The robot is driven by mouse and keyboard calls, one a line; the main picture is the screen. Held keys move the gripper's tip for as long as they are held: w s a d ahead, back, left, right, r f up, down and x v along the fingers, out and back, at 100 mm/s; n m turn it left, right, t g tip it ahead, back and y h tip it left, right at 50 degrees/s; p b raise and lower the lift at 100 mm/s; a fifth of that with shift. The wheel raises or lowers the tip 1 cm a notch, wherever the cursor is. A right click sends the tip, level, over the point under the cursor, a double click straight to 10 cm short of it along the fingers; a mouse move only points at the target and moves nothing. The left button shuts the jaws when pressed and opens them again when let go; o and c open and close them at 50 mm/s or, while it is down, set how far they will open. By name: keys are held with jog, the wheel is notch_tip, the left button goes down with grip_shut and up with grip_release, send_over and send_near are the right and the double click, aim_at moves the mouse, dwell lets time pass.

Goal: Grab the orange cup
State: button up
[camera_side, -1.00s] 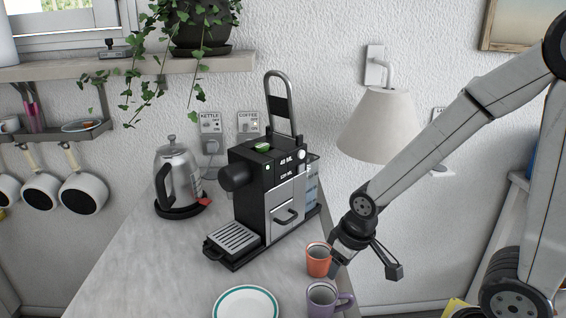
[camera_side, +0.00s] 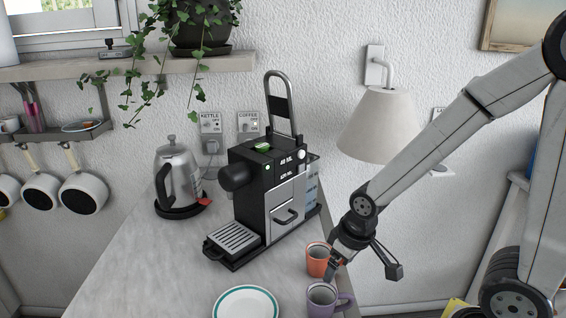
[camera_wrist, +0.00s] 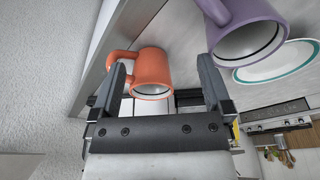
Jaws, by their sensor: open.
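The orange cup (camera_side: 318,260) stands upright on the counter in the side view, right of the coffee machine and near the counter's right edge. My gripper (camera_side: 362,274) is just right of it, open, with one finger close to the cup. In the wrist view the orange cup (camera_wrist: 153,70) appears beyond my gripper (camera_wrist: 160,82), near the left finger and partly between the two fingers. Its handle (camera_wrist: 122,58) points left. No firm contact shows.
A purple cup (camera_side: 322,299) stands close in front of the orange cup. A white plate with a green rim (camera_side: 246,291) lies at the front. The coffee machine (camera_side: 268,190) and kettle (camera_side: 178,180) stand behind, with a wall lamp (camera_side: 378,125) above my gripper.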

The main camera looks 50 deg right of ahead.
jog(key=shift+w+v, duration=0.6)
jog(key=shift+v, duration=2.2)
jog(key=w+d+m+t+y, duration=0.3)
jog(key=d+m+y, duration=0.85)
jog(key=m, duration=1.15)
jog(key=shift+y, duration=0.35)
jog(key=shift+w+a+f, duration=0.15)
jog(key=shift+a+f, duration=0.4)
jog(key=shift+f, duration=0.4)
jog(key=shift+w+a+f, duration=0.15)
jog(key=shift+a+f, duration=0.45)
jog(key=shift+f, duration=0.35)
jog(key=shift+w+a+f, duration=0.2)
jog(key=shift+a+f, duration=0.35)
jog(key=shift+f, duration=0.45)
